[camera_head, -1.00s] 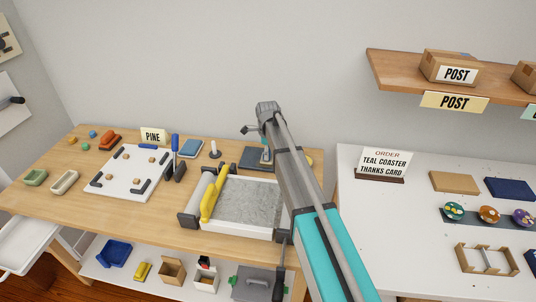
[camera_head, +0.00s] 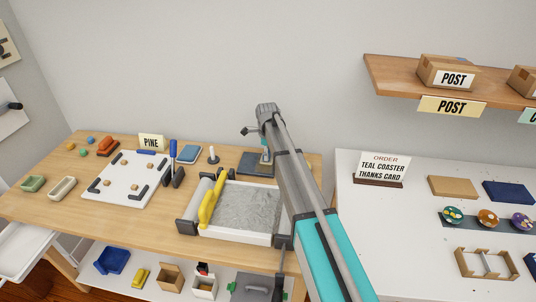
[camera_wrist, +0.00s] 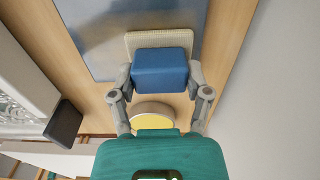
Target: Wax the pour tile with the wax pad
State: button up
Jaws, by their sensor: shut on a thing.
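The wax pad is a blue block (camera_wrist: 161,70) with a cream pad face (camera_wrist: 160,40). My gripper (camera_wrist: 160,84) is shut on the sides of the blue block in the wrist view. The pour tile (camera_wrist: 130,22) is a flat blue-grey plate. The cream face lies over the tile's near edge; I cannot tell whether they touch. In the head view the dark tile (camera_head: 250,163) lies at the back right of the wooden table, partly behind my arm, and the gripper is mostly hidden there. A round yellow-topped tin (camera_wrist: 153,109) stands just below the block in the wrist view.
A white-framed tray (camera_head: 238,237) with a grey bed and yellow bar (camera_head: 212,200) stands in front of the tile. A white board (camera_head: 127,180) and an upright blue-handled tool (camera_head: 173,152) are to the left. The wall is close behind.

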jog(key=shift+w+d, duration=0.2)
jog(key=shift+w, duration=0.65)
jog(key=shift+w+d, duration=0.15)
jog(key=shift+w, duration=0.7)
jog(key=shift+a, duration=0.15)
jog(key=shift+w+a, duration=0.25)
jog(key=shift+a, duration=0.7)
jog(key=shift+s, duration=0.1)
jog(key=shift+s+a, duration=0.2)
jog(key=shift+s, duration=0.75)
jog(key=shift+s+a, duration=0.2)
jog(key=shift+s, duration=0.7)
jog(key=shift+s, duration=0.2)
jog(key=shift+s+a, duration=0.2)
jog(key=shift+s, duration=0.65)
jog(key=shift+s+a, duration=0.15)
jog(key=shift+s, duration=0.65)
